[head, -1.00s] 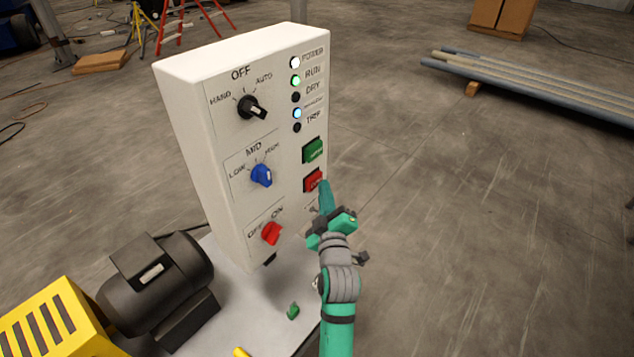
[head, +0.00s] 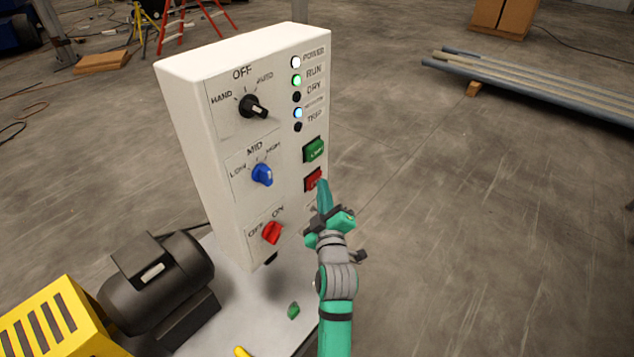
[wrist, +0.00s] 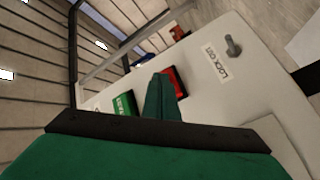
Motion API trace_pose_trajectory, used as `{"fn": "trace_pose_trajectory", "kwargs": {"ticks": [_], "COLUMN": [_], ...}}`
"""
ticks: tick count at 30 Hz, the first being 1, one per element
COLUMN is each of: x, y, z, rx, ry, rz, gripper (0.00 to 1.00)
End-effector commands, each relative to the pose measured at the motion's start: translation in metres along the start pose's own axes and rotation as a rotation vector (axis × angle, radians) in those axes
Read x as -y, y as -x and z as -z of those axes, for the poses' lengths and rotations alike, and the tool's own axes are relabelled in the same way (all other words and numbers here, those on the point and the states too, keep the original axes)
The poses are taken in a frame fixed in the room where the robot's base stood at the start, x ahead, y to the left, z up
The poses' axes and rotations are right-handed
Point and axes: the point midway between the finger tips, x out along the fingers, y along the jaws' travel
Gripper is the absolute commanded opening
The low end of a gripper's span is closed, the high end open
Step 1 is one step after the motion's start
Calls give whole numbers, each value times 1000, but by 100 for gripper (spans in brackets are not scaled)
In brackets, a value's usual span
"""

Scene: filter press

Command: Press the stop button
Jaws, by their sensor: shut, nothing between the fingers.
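The red stop button (head: 313,181) is on the right side of the white control panel's face, below a green button (head: 314,150). My gripper (head: 323,188) is shut and empty, with its fingertips at the lower right of the red button in the head view, partly covering it. In the wrist view the shut fingers (wrist: 163,92) point at the panel, and the red button (wrist: 175,84) shows just right of their tip. The green button (wrist: 124,104) shows to their left. I cannot tell whether the tip touches the red button.
The white panel (head: 205,130) carries a black selector (head: 252,106), a blue selector (head: 262,174) and a red switch (head: 272,232). The power and run lamps and a blue lamp are lit. A black motor (head: 155,280) stands at lower left. Open floor lies to the right.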

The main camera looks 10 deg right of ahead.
Motion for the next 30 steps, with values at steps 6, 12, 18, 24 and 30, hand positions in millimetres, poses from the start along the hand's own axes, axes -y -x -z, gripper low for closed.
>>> {"fn": "trace_pose_trajectory", "kwargs": {"ticks": [6,12,18,24,30], "x": [1,2,1,0,-2], "y": [-2,-2,-2,2,9], "z": [2,2,1,-1,-2], "rx": [-2,-1,0,-1,-6], "ry": [0,0,0,0,-1], "rz": [0,0,0,1,5], "gripper": [0,0,0,0,0]}}
